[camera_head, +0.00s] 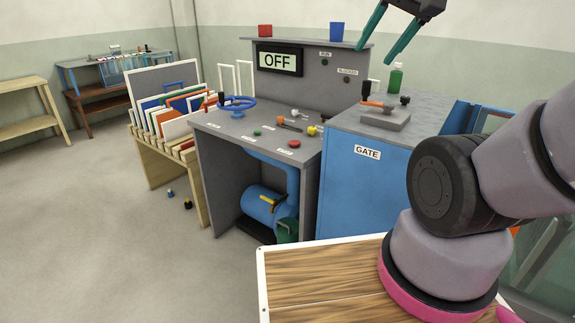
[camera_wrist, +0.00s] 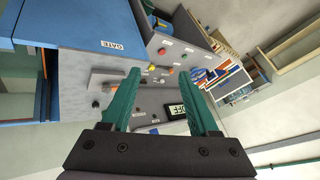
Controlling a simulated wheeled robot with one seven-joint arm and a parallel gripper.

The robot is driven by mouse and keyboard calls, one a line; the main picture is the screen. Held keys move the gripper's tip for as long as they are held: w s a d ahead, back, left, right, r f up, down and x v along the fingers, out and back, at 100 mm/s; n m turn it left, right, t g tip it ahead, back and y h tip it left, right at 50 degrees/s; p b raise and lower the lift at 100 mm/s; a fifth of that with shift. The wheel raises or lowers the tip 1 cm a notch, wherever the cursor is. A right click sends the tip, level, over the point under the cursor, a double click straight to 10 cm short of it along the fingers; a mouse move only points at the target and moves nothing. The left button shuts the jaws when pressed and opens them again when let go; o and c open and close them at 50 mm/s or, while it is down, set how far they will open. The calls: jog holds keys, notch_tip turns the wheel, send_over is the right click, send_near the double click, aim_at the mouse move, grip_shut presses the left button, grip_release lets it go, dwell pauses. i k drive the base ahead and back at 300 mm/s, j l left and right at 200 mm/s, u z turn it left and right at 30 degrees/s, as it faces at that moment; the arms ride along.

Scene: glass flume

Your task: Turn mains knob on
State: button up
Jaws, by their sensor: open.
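A grey control desk (camera_head: 228,128) carries several small knobs and buttons, and its display (camera_head: 279,59) reads OFF. The labels there are too small to read, so I cannot tell which is the mains knob. My gripper (camera_head: 377,55) is open and empty, high above the right end of the desk and apart from it. In the wrist view its green fingers (camera_wrist: 160,72) are spread, with the yellow knob (camera_wrist: 151,67) seen beyond them.
A blue handwheel (camera_head: 236,105) is at the desk's left. A blue GATE cabinet (camera_head: 364,185) stands right of the desk, with an orange-handled lever and a green bottle (camera_head: 395,79) on top. Red (camera_head: 265,30) and blue (camera_head: 336,31) cups stand on the back panel.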

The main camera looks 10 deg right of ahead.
aim_at(311, 131)
jog(key=i+j, duration=0.2)
jog(key=i, duration=0.25)
jog(key=i+j, duration=0.15)
jog(key=i, duration=0.35)
